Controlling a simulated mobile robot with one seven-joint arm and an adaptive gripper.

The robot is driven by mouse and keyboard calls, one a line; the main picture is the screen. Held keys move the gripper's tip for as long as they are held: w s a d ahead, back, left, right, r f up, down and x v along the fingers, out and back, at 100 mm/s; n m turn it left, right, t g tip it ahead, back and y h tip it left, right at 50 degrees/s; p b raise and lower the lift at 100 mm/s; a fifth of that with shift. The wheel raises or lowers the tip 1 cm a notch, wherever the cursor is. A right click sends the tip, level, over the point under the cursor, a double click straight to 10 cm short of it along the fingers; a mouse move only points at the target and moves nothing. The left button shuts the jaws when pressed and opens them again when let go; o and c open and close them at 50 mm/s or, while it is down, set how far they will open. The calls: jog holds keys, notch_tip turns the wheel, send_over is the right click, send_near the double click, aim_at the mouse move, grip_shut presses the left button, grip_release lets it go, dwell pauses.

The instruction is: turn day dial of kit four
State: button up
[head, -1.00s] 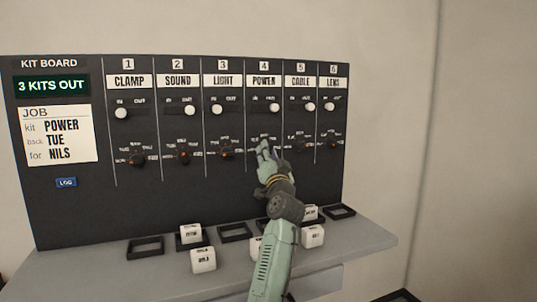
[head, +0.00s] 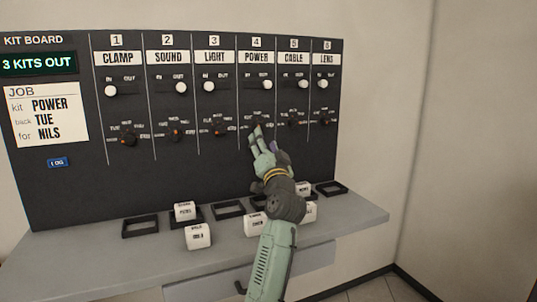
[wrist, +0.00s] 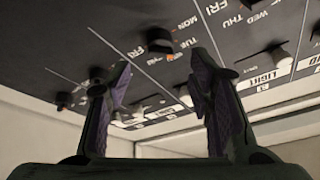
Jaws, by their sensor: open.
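The kit four column, POWER (head: 257,58), is on the black kit board, with its white slider (head: 267,85) to the right at OUT. Its day dial (head: 258,124) is dark and partly hidden by my fingers in the head view; its pointer is too small to read. My gripper (head: 258,137) is open, with its fingertips at or just below this dial. I cannot tell whether they touch. In the wrist view the board looks upside down; my two fingers (wrist: 155,98) are apart with nothing gripped. A dark dial (wrist: 160,42) shows beyond the gap; its column is unclear.
The job card (head: 47,116) reads POWER, TUE, NILS. Neighbouring dials for LIGHT (head: 217,127) and CABLE (head: 293,120) are close on either side. A grey shelf (head: 110,262) below carries black frames and several white blocks, some beneath my arm.

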jog(key=v, duration=0.5)
jog(key=shift+s, duration=0.3)
